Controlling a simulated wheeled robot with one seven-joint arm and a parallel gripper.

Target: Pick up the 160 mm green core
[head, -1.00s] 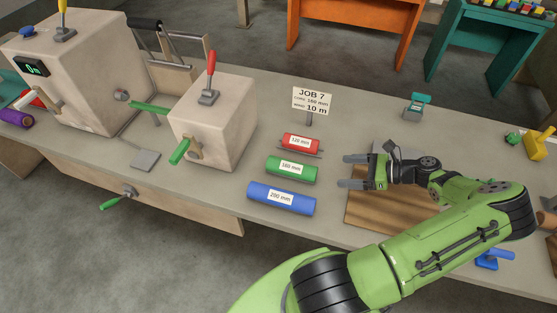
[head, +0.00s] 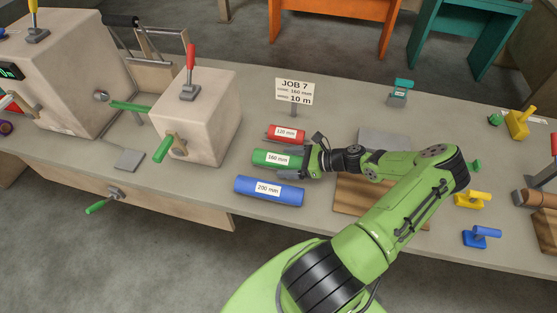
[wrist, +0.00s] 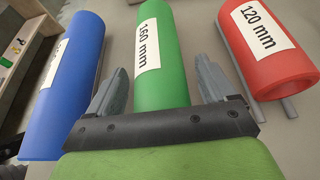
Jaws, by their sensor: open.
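The green core (head: 276,158), labelled 160 mm, lies on the bench between the red and blue cores. It also shows in the wrist view (wrist: 168,75), running away from the camera between my two fingers. My gripper (head: 294,163) is open, with one finger on each side of the green core's right end. In the wrist view my gripper (wrist: 160,82) shows a gap between each finger and the green core. I cannot tell how high the fingers are above the bench.
The red 120 mm core (head: 286,133) and blue 200 mm core (head: 268,190) lie close on either side. The job sign (head: 295,92) stands behind. A beige machine block (head: 205,125) with a red lever is to the left. A wooden board (head: 350,200) lies to the right.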

